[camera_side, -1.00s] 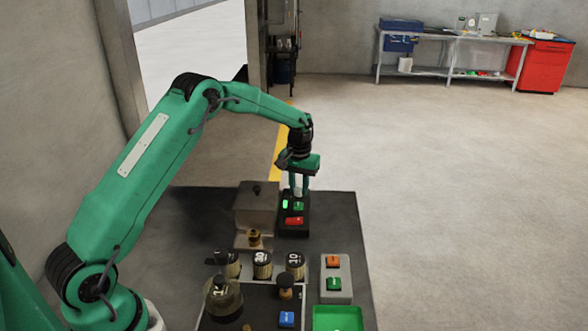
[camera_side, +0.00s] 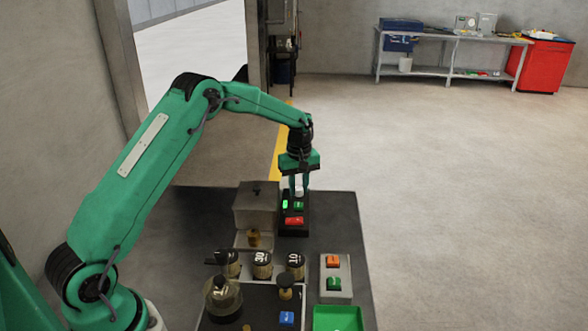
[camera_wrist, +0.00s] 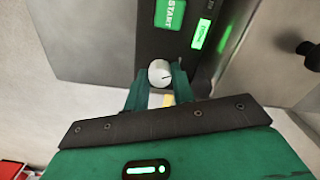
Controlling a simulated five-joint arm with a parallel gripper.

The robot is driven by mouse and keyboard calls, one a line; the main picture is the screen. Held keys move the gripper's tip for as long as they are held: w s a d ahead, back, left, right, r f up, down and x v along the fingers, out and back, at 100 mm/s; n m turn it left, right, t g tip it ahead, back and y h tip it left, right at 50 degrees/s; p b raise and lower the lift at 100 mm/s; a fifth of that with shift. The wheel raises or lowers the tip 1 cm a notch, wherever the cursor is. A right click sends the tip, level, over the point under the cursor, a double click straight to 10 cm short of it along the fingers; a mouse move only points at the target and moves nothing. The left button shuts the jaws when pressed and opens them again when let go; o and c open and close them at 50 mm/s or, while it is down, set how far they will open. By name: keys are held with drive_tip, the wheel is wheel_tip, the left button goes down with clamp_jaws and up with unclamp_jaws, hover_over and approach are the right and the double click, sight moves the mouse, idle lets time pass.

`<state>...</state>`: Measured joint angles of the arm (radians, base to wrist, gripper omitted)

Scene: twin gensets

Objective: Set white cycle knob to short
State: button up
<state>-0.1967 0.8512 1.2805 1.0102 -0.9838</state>
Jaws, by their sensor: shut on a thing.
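The white cycle knob (camera_wrist: 160,73) is a small round knob with a dark pointer line, on a black control panel (camera_wrist: 150,40). My gripper (camera_wrist: 158,88) is shut on it, with one green finger on each side. In the side view my gripper (camera_side: 300,186) points down at the far end of the panel, and the white knob (camera_side: 299,191) shows between the fingers. The panel also carries a green START button (camera_wrist: 170,14) and a lit green display (camera_wrist: 202,30). The markings around the knob are too small or hidden to read.
A red button (camera_side: 294,221) sits on the panel's near end. A grey box (camera_side: 256,207) stands close on the left. The mat's right side is clear.

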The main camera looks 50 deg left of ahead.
sight(299, 188)
drive_tip(key=shift+r, duration=0.1)
idle(0.3)
drive_tip(key=o, duration=1)
wheel_tip(299, 188, up, 7)
drive_tip(key=shift+f, duration=0.1)
drive_tip(key=shift+r, duration=0.45)
drive_tip(key=shift+r, duration=0.15)
